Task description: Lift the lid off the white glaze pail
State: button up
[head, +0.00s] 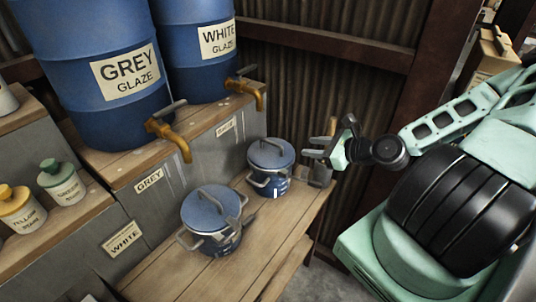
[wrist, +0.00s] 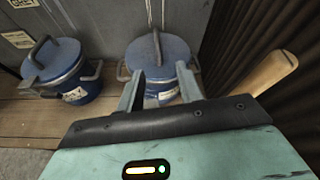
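Two blue pails with blue lids and looped lid handles stand on the wooden bench. The nearer pail (head: 212,243) is at the left in the wrist view (wrist: 82,92). The farther pail (head: 268,188) is straight ahead of my gripper in the wrist view (wrist: 160,92). Each has a pale label too small to read, so I cannot tell which is the white glaze pail. Both lids, nearer (head: 205,208) and farther (head: 268,152), sit on their pails. My gripper (head: 313,152) is open and empty, just right of the farther pail, its fingers pointing at it.
Blue drums marked GREY GLAZE (head: 110,110) and WHITE GLAZE (head: 200,75) stand behind, with brass taps overhanging the ledge. A wooden-handled tool (wrist: 268,72) is right of the farther pail. Small jars (head: 62,187) stand at left. A corrugated wall (head: 310,85) closes the back.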

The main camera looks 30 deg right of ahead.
jog(key=p, duration=0.2)
send_near(272, 144)
jog(key=x, duration=0.2)
jog(key=d+x, duration=0.1)
jog(key=x, duration=0.2)
jog(key=shift+w+f, duration=0.3)
jog(key=p+x, duration=0.2)
jog(key=x, duration=0.2)
jog(key=shift+w+a+f+p, duration=0.1)
jog(key=shift+w+a+p, duration=0.05)
jog(key=shift+a+p, duration=0.2)
jog(key=shift+w+f, duration=0.25)
jog(key=shift+w, duration=0.1)
grip_shut()
